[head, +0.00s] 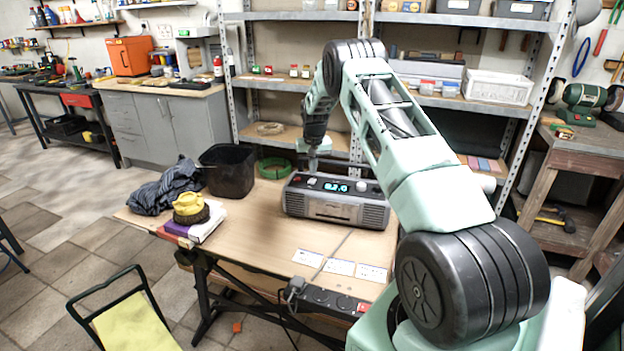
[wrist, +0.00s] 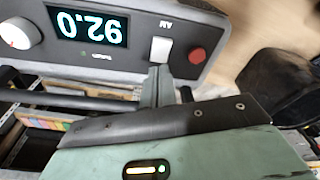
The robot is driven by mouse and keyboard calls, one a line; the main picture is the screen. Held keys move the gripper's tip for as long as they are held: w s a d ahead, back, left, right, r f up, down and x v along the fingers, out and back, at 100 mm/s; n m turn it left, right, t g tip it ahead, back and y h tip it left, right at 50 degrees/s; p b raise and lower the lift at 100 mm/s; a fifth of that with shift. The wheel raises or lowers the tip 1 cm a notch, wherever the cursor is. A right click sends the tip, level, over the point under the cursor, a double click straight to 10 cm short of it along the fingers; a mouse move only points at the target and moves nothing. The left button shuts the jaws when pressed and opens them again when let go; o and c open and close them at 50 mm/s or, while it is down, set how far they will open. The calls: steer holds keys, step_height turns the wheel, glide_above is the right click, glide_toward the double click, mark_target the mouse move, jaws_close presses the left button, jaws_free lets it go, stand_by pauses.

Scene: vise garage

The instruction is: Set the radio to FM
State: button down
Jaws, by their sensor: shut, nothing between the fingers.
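The radio (head: 336,208) is a dark grey boombox standing on the wooden table, with its lit display facing forward. The wrist view shows the radio's top panel (wrist: 120,62) upside down. Its display (wrist: 88,28) reads 92.0. A white switch (wrist: 160,49) sits beside the display, with the letters AM printed near it; no FM label is readable. A red button (wrist: 197,56) and a white knob (wrist: 15,33) flank them. My gripper (head: 313,166) points down at the radio's left top. My shut, empty fingertips (wrist: 158,76) are at the white switch; contact cannot be told.
A black bin (head: 228,170), a dark cloth (head: 163,188) and a yellow item on books (head: 190,207) stand on the table's left. White cards (head: 339,267) and a power strip (head: 335,300) lie in front. Metal shelves (head: 275,83) stand behind.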

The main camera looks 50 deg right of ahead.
mark_target(313, 179)
steer(key=shift+r+p, duration=1.3)
steer(key=shift+r, duration=1.15)
